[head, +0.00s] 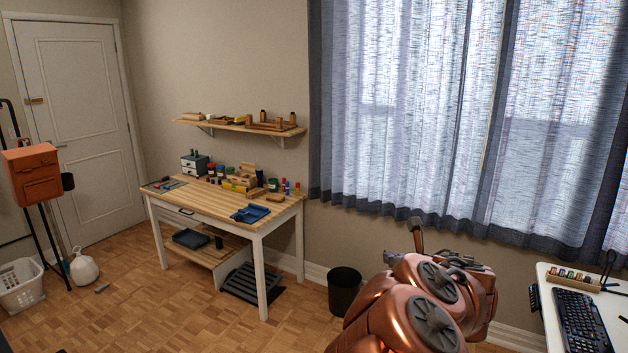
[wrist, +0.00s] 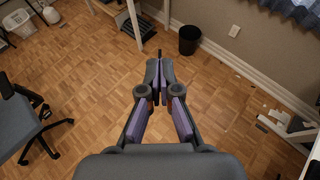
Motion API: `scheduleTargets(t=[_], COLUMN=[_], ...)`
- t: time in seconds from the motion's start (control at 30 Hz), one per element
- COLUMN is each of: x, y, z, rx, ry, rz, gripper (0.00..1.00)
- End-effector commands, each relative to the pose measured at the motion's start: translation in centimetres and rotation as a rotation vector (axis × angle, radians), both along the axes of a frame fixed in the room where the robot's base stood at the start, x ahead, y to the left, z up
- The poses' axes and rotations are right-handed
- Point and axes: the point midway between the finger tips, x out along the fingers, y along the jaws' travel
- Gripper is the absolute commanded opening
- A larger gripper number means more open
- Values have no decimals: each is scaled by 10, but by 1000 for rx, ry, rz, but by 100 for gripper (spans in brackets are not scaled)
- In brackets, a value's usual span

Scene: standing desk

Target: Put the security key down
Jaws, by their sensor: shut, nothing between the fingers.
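My gripper (wrist: 158,72) is shut in the wrist view, its fingertips together with nothing visible between them. It hangs over bare wooden floor. I cannot make out a security key in either view. A white desk (head: 610,310) stands at the right edge of the head view, with a black keyboard (head: 583,322) on it. My copper arm fills the lower middle of the head view and hides part of the floor.
A wooden workbench (head: 215,195) with tools and jars stands against the wall under a shelf (head: 240,126). A black bin (head: 344,290) stands by the wall. An office chair (wrist: 35,125) is at left in the wrist view. The floor between is mostly clear.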

Motion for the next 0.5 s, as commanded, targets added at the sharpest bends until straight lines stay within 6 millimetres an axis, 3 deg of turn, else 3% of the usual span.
scheduleTargets(t=[0.23,0.5], x=[13,13], y=[1,0], z=[8,9], rx=[3,2], ry=[2,3], rz=[-148,-347], gripper=[0,0])
